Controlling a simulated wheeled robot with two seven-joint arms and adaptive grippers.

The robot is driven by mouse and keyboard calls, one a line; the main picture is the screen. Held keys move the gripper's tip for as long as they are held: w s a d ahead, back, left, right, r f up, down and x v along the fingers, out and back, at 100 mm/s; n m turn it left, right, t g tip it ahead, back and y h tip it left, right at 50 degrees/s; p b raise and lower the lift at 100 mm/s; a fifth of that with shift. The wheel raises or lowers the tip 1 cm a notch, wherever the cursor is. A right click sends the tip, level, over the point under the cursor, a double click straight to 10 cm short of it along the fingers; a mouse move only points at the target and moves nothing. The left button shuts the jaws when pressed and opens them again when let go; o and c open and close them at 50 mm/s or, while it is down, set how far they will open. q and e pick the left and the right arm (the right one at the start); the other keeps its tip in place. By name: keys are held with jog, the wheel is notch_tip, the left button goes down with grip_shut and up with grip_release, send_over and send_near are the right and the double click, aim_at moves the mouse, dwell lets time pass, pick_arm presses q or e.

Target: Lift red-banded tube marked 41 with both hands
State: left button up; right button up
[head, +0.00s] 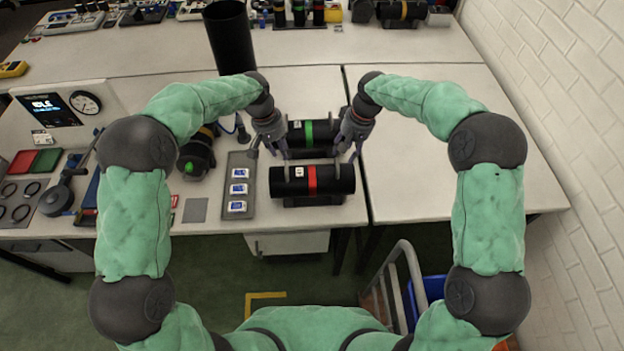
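The red-banded tube (288,184) is a black cylinder lying on its side in a dark cradle near the table's front edge. Its red band is at the middle, with a small white label to the left; the number is too small to read. My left gripper (270,154) is open above and behind the tube's left end. My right gripper (346,159) is open above the tube's right end, its fingers pointing down. Neither visibly holds the tube; whether the fingertips touch it I cannot tell.
A green-banded tube (308,133) lies just behind, between my grippers. A grey tray (238,163) with blue-white items is close on the left. A tall black cylinder (231,37) stands behind. The table right of the seam (430,190) is clear.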

aim_at(338, 165)
pick_arm(q)
jog(key=f, duration=0.3)
jog(key=d+f, duration=0.1)
jog(key=f, duration=0.4)
jog(key=shift+d+f, duration=0.3)
jog(key=shift+d, duration=0.05)
pick_arm(e)
jog(key=f, duration=0.2)
jog(key=a+f, duration=0.1)
jog(key=f, duration=0.5)
jog(key=shift+s+a+f, duration=0.1)
jog(key=shift+a+f, duration=0.15)
jog(key=shift+a, duration=0.1)
pick_arm(q)
jog(key=shift+c, duration=0.3)
pick_arm(e)
jog(key=shift+c, duration=0.3)
pick_arm(q)
jog(key=c, duration=0.5)
pick_arm(e)
jog(key=c, duration=0.5)
pick_arm(q)
grip_shut()
pick_arm(e)
grip_shut()
pick_arm(q)
jog(key=shift+d+r, duration=0.1)
jog(key=shift+r, duration=0.05)
pick_arm(e)
jog(key=shift+r, duration=0.15)
